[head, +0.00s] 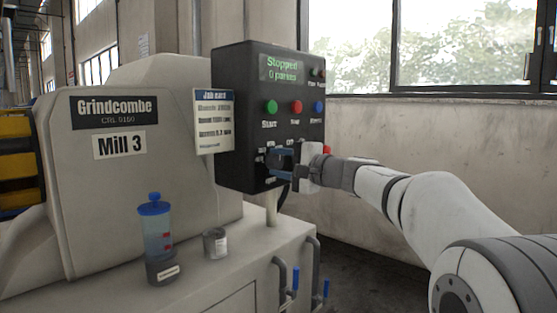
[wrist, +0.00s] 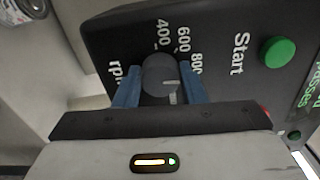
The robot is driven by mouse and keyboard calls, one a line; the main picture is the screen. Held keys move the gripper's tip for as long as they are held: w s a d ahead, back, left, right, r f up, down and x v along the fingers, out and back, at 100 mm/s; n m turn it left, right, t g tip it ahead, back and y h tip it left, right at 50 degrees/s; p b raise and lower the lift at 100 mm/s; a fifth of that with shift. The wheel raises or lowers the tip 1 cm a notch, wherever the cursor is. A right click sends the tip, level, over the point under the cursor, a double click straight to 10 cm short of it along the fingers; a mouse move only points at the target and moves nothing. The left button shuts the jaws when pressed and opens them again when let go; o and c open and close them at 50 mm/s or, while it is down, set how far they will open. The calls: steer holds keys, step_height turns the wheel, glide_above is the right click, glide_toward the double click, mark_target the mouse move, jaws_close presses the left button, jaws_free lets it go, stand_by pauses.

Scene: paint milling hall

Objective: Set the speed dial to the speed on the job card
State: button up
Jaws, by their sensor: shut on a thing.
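The speed dial (wrist: 158,72) is a dark round knob on the black control panel (head: 230,120). The numbers 400, 600 and 800 show around it in the wrist view. A pale mark shows on the knob's near side, but I cannot tell which number it points to. My gripper (head: 284,160) reaches in from the right at the panel's lower part. Its blue fingers are shut on the dial, one on each side, as the wrist view (wrist: 160,90) shows. The job card (head: 213,121) hangs left of the panel; its small print is too blurred to read surely.
The panel's display (head: 281,68) reads "Stopped" and "0 passes". Green (head: 271,107), red (head: 296,107) and blue (head: 319,107) buttons sit just above my gripper. A blue-capped bottle (head: 156,230) and a small can (head: 215,243) stand on the mill's ledge.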

steer(key=m+p, duration=0.2)
steer(key=m, duration=0.2)
steer(key=shift+r+m, duration=0.15)
steer(key=shift+m, duration=0.15)
steer(key=m+p, duration=0.3)
steer(key=shift+d+m, duration=0.1)
steer(key=shift+m, duration=0.3)
steer(key=m+p, duration=0.4)
steer(key=m, duration=0.1)
steer(key=shift+w+r, duration=0.1)
steer(key=shift+m+p, duration=1.6)
steer(key=shift+m, duration=0.3)
steer(key=shift+f, duration=0.2)
steer(key=o, duration=1)
steer(key=shift+d, duration=0.1)
